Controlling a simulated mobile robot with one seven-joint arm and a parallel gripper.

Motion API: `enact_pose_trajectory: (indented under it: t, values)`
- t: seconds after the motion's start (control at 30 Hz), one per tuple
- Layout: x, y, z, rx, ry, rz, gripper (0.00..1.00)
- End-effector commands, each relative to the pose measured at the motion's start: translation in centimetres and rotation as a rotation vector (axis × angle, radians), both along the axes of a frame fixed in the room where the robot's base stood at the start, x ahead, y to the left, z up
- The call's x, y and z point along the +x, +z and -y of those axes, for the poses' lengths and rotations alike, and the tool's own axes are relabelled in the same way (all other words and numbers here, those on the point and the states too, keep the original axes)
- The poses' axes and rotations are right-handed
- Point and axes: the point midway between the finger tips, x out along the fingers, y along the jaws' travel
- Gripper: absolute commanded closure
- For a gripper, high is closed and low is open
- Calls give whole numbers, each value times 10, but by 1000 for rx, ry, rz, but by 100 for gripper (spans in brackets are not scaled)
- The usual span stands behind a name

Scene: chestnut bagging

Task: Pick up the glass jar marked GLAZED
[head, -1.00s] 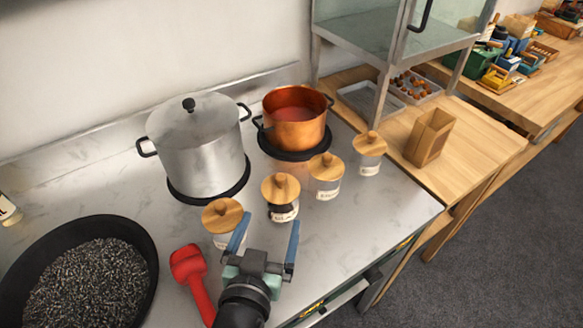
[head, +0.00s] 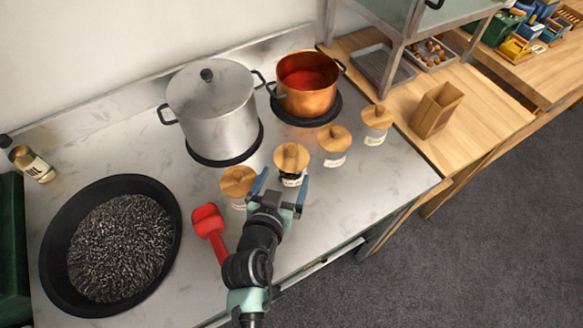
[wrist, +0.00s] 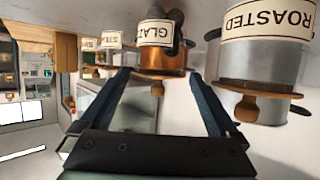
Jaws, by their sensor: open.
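The GLAZED jar (head: 291,160) has a round wooden lid with a knob and dark contents. It stands second from the left in the row of jars in the head view. Its label reads GLAZ, partly cut off, in the wrist view (wrist: 154,33), where the scene appears inverted. My gripper (head: 282,179) is open and empty, just on the near side of this jar. In the wrist view the jar shows beyond and between the two fingers (wrist: 160,77). The fingers do not clearly reach around it; contact cannot be told.
The ROASTED jar (head: 238,181) stands close on the left. Two more lidded jars (head: 335,140) (head: 377,118) stand to the right. A copper pot (head: 306,97) and steel pot (head: 212,115) are behind. A red-handled tool (head: 209,222) and black pan (head: 170,245) lie left.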

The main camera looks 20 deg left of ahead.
Motion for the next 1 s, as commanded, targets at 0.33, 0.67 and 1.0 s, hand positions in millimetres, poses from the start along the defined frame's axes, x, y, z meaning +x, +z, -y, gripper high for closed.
enact_pose_trajectory:
  t: [0.33,0.67,1.0]
  values:
    - [28,-10,-5,-1,0,1,4]
    - [51,-21,-8,1,0,1,4]
    - [51,-21,-7,1,0,1,29]
